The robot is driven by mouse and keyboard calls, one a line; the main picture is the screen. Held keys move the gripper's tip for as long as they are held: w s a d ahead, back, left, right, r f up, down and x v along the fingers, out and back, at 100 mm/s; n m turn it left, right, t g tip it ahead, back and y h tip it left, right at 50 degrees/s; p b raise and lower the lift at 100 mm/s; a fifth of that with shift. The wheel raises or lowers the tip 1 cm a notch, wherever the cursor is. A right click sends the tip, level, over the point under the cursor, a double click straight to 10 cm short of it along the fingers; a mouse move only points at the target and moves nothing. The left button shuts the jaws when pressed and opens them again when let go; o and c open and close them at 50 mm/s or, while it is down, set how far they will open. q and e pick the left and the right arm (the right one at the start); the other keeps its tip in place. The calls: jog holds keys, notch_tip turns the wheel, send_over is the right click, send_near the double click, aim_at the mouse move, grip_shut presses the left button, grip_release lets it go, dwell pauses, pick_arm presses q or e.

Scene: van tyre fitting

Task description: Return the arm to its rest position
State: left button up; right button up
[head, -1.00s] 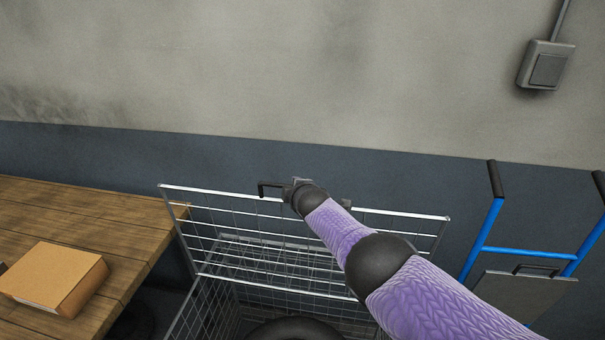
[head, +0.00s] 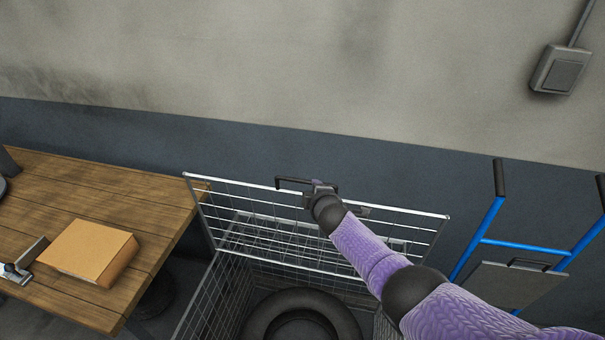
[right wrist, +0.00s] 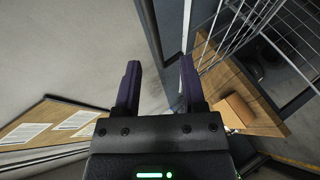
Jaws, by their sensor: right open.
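My right arm, in a purple sleeve, comes in from the lower right of the head view and reaches across the wire cage (head: 232,262). Its gripper (head: 318,188) is in front of the cage's raised back panel in the picture; I cannot tell whether it touches the wire. In the right wrist view the gripper (right wrist: 160,82) shows two dark purple fingers spread apart with nothing between them. My left gripper is out of view.
A black tyre (head: 262,318) lies in the cage. A wooden table (head: 135,190) at left holds a cardboard box (head: 90,250) and a tool (head: 30,262). A blue hand truck (head: 480,225) stands right. A switch box (head: 560,70) is on the wall.

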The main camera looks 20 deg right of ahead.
jog(key=s+a+f+m+g, duration=0.2)
jog(key=s+a+f+m, duration=0.15)
jog(key=s, duration=0.55)
jog(key=s+a+f+m+g, duration=0.2)
jog(key=s+a+m+g, duration=0.15)
jog(key=s, duration=0.45)
jog(key=s+a+r+m+g+y, duration=0.1)
jog(key=s+r+m+g, duration=0.15)
jog(key=s, duration=0.65)
jog(key=s+r+m+g+y, duration=0.1)
jog(key=s+r+m, duration=0.15)
jog(key=s, duration=0.65)
jog(key=s+f+g+b, duration=0.1)
jog(key=s+f+b, duration=0.1)
jog(key=f+b, duration=1.4)
jog(key=s+f+b, duration=0.2)
jog(key=f+b, duration=0.3)
jog(key=f, duration=2)
jog(key=s+d+f+g+b, duration=0.1)
jog(key=s+f+b, duration=0.5)
jog(key=f, duration=0.4)
jog(key=s+d+f+b, duration=0.1)
jog(key=s+f+b, duration=0.6)
jog(key=f, duration=0.4)
jog(key=shift+d+f+n+g, duration=0.3)
jog(key=shift+d+n+g, duration=0.1)
